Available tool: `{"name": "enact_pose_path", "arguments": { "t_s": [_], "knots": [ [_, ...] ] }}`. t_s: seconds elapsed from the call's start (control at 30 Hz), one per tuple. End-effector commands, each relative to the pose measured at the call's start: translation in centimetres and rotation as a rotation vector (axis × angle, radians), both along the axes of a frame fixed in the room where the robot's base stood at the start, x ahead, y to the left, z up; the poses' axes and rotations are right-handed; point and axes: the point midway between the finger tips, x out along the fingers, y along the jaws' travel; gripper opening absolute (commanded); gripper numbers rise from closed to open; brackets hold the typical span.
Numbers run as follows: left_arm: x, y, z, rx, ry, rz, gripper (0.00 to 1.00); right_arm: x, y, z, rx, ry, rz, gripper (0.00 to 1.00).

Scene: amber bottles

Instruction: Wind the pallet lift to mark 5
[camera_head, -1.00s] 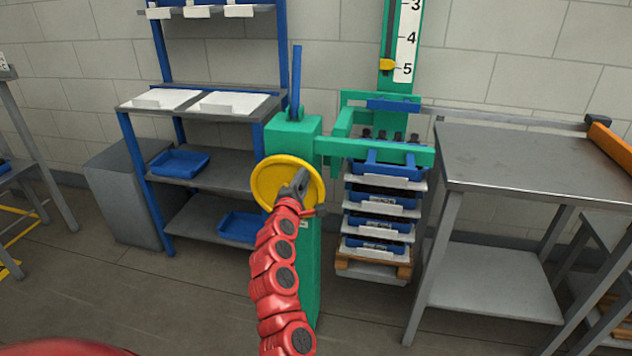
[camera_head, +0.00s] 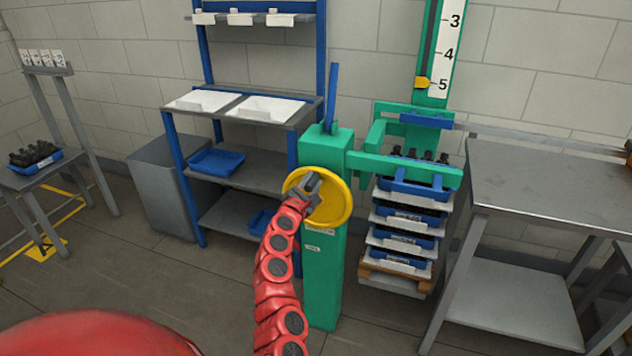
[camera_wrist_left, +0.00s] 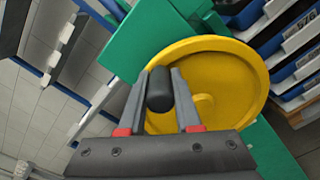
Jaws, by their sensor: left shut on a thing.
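The green pallet lift (camera_head: 322,265) stands in the middle of the head view. Its yellow handwheel (camera_head: 338,207) faces me. My left gripper (camera_head: 309,186) is at the upper left part of the wheel. In the left wrist view its fingers (camera_wrist_left: 160,95) are shut on the black crank knob (camera_wrist_left: 159,89) of the wheel. The yellow pointer (camera_head: 422,83) on the mast is level with mark 5 of the white scale (camera_head: 447,50). The lift carries a stack of blue trays (camera_head: 410,213) with dark bottles in the top one. My right gripper is not in view.
A grey metal table (camera_head: 530,185) stands to the right. A small stand with a blue tray of dark bottles (camera_head: 35,157) is at the far left. Floor in front is open.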

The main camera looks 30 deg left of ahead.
Motion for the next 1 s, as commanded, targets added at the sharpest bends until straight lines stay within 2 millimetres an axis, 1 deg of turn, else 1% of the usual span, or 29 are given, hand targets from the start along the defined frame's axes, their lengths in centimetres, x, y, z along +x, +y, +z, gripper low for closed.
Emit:
{"name": "enact_pose_path", "arguments": {
  "t_s": [0.03, 0.47, 0.5, 0.57, 0.6, 0.67, 1.0],
  "knots": [
    [-0.15, 0.41, 0.09, 0.004, 0.0, 0.007, 0.0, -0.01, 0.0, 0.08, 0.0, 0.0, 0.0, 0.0],
    [-0.19, 0.51, -0.01, 0.005, 0.001, 0.008, 0.0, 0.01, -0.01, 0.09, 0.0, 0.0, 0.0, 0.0],
    [-0.2, 0.52, -0.02, 0.005, 0.001, 0.008, 0.34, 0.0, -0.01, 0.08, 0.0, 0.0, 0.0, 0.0],
    [-0.19, 0.5, -0.02, 0.005, 0.002, 0.007, 0.45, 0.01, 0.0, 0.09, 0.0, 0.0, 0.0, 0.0],
    [-0.17, 0.47, -0.03, 0.005, 0.002, 0.007, 0.52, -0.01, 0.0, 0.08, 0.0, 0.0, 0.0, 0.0],
    [-0.15, 0.41, -0.03, 0.004, 0.001, 0.006, 0.62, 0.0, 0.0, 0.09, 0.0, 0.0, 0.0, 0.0],
    [-0.22, 0.22, -0.04, 0.002, 0.001, 0.003, 0.62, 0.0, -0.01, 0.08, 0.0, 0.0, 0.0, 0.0]
  ]
}}
